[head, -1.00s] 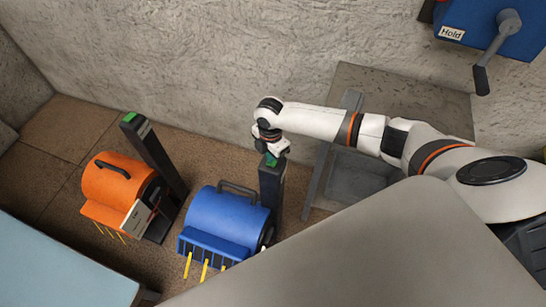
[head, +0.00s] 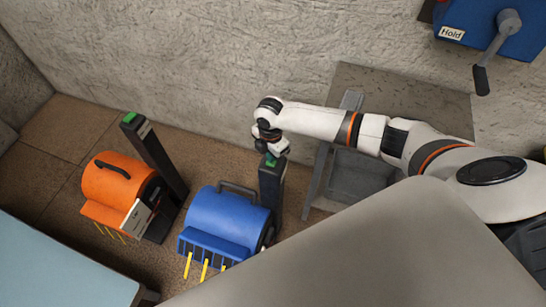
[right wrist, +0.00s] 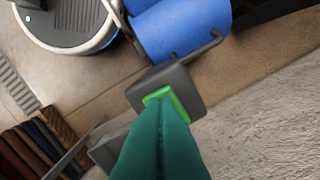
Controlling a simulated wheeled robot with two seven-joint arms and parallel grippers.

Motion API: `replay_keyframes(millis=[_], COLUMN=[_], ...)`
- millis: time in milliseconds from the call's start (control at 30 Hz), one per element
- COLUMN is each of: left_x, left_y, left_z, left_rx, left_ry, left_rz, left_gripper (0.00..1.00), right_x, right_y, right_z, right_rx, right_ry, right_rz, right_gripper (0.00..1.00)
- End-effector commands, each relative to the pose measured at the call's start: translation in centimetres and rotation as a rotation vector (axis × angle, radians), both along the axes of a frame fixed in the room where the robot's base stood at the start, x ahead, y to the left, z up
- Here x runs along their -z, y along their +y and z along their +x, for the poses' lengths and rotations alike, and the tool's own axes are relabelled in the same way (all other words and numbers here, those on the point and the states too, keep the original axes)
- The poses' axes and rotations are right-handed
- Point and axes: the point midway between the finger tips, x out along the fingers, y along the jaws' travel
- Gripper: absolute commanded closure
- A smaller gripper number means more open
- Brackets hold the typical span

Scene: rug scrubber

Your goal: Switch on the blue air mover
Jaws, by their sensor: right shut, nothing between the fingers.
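The blue air mover (head: 226,222) stands on the floor left of a dark post (head: 271,192). In the right wrist view the post's dark square top (right wrist: 190,88) carries a bright green button (right wrist: 172,97), and part of the blue drum (right wrist: 185,28) shows beyond. My right gripper (head: 271,157) is over the post top. Its dark green fingers (right wrist: 162,104) are shut, empty, with the tips at the button and covering part of it. I cannot tell whether they touch or press it. My left gripper is not in view.
An orange air mover (head: 118,187) stands to the left with its own post and green button (head: 129,117). A grey metal stand (head: 360,178) is right of the blue one's post. The rough wall (head: 200,70) rises close behind. A blue box with a crank (head: 490,28) hangs upper right.

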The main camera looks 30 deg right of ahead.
Motion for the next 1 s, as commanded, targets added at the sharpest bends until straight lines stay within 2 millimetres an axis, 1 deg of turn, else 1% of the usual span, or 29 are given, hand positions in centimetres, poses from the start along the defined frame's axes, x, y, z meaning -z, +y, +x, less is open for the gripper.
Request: replay_keyframes(millis=[433,1000], left_x=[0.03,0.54], left_y=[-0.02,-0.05], left_z=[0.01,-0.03], left_rx=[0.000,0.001], left_ry=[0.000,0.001], left_rz=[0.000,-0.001], left_gripper=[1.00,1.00], right_x=[0.03,0.87], right_y=[-0.01,0.01], right_z=[0.00,-0.01], right_rx=[0.000,0.000], right_ry=[0.000,0.001], right_rz=[0.000,0.000], right_gripper=[1.00,1.00])
